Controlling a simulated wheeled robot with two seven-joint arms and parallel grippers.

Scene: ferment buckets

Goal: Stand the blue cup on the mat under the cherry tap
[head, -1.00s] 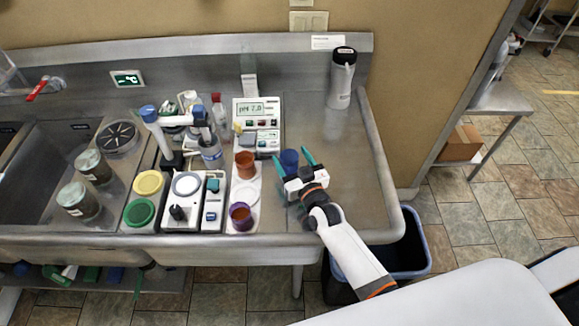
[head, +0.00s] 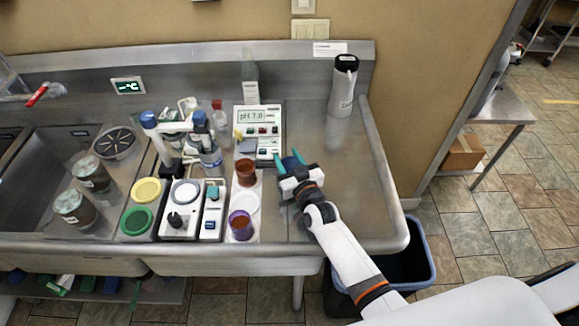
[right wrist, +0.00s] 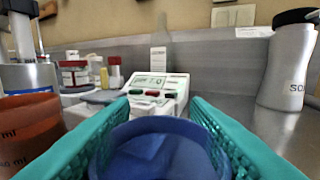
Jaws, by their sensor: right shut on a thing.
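The blue cup (head: 291,164) stands on the right part of the steel counter, partly hidden by my right gripper (head: 290,161). In the right wrist view the blue cup (right wrist: 160,150) fills the bottom centre, between the two teal fingers of my right gripper (right wrist: 160,120), which are shut on it. I cannot tell whether its base touches the counter. A red-handled tap (head: 37,95) is at the far left over the sink. I cannot make out which thing is the cherry tap or its mat. My left gripper is not in view.
Left of my right gripper, a white strip carries a brown cup (head: 246,172), a white disc (head: 246,203) and a purple cup (head: 241,226). A pH meter (head: 258,118) stands behind. A white bottle (head: 343,88) stands at the back right. The counter's right side is clear.

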